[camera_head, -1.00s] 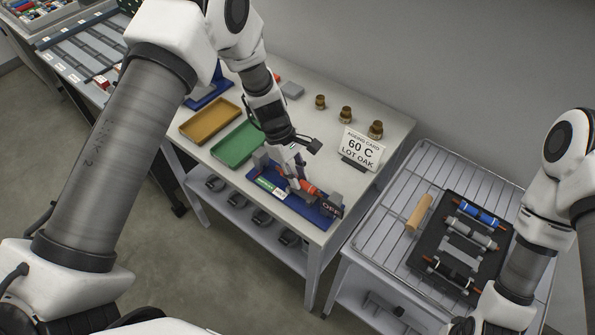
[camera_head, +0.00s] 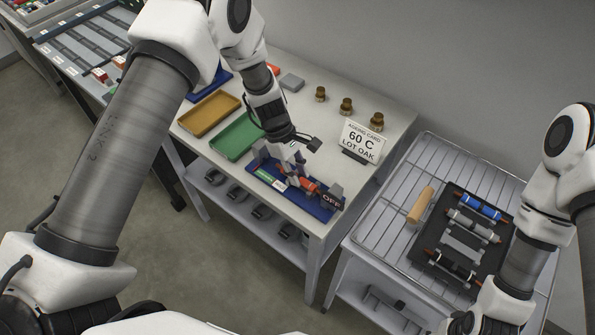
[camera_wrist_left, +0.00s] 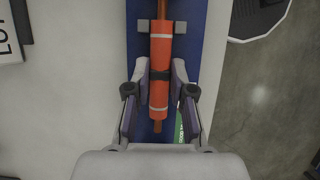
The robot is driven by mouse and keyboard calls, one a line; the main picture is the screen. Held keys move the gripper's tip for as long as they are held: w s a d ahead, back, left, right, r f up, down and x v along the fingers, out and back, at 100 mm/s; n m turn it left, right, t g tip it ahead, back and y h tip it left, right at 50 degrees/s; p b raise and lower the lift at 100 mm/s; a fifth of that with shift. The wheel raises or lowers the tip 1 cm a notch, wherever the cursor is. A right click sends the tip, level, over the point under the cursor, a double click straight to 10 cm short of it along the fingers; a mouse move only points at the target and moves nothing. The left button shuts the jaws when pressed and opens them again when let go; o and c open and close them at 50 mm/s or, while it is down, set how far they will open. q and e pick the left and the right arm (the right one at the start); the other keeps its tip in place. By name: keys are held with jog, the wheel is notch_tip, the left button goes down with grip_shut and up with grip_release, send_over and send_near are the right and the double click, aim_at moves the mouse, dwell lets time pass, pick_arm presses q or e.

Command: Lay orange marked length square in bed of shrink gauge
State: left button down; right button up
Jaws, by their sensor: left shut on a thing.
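My left gripper (camera_wrist_left: 160,75) is shut on the orange marked length (camera_wrist_left: 160,98), a rod with pale bands and a dark band at its middle. It lies lengthwise along the blue bed of the shrink gauge (camera_wrist_left: 139,70), and its far end sits between grey blocks (camera_wrist_left: 143,26). In the head view the left gripper (camera_head: 292,177) is low over the gauge (camera_head: 318,210), with the orange length (camera_head: 311,187) partly hidden by the fingers. I cannot tell whether the length touches the bed. My right gripper is out of view.
Green (camera_head: 236,137) and amber trays (camera_head: 209,115) lie beside the gauge. On the right, a wire rack (camera_head: 385,215) carries a black plate (camera_head: 478,262) with blue, grey and black samples.

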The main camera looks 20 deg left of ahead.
pick_arm(q)
jog(key=c, duration=0.9)
grip_release()
jog(key=v, duration=1.2)
jog(key=shift+r, duration=0.1)
